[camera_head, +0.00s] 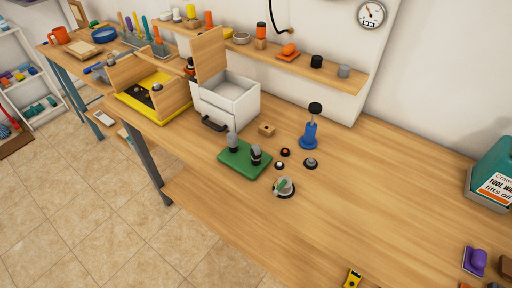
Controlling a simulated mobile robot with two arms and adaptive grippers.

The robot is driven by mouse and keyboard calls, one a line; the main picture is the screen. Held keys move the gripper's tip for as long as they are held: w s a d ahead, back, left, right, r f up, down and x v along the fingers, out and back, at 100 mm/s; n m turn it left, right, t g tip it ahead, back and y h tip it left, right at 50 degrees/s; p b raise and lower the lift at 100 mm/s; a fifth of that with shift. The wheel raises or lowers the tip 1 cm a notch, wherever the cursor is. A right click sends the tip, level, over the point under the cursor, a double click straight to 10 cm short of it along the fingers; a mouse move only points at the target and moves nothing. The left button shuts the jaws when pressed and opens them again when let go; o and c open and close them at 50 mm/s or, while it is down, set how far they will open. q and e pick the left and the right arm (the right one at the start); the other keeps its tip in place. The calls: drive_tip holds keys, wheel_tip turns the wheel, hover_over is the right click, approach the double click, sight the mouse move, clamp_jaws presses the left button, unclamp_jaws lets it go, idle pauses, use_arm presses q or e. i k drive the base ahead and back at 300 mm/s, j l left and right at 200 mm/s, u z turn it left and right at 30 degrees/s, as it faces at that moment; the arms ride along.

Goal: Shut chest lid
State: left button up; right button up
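The chest (245,105) is a white box on the wooden bench, left of the picture's middle. Its wooden lid (209,53) stands upright at the box's left side, so the chest is open and its pale inside shows. A dark handle (214,124) is on the front face. Neither of my grippers is in view, and no arm of mine shows near the chest.
A yellow tray (128,98) with wooden panels stands just left of the chest. A green board (240,161) with upright knobs, a small wooden block (267,129) and a blue plunger-like tool (309,134) are nearby. The bench's right middle is clear.

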sight(208, 50)
drive_tip(key=j+z, duration=0.1)
drive_tip(key=z, duration=0.5)
drive_tip(key=i+j+z, duration=0.15)
drive_tip(key=j+z, duration=0.35)
drive_tip(key=j, duration=0.35)
drive_tip(key=j+z, duration=0.45)
drive_tip(key=j, duration=0.95)
drive_tip(key=k+j, duration=0.1)
drive_tip(key=j, duration=0.5)
drive_tip(key=k+j+z, duration=0.1)
drive_tip(key=j, duration=1.05)
drive_tip(key=k+j+z, duration=0.15)
drive_tip(key=k, duration=0.2)
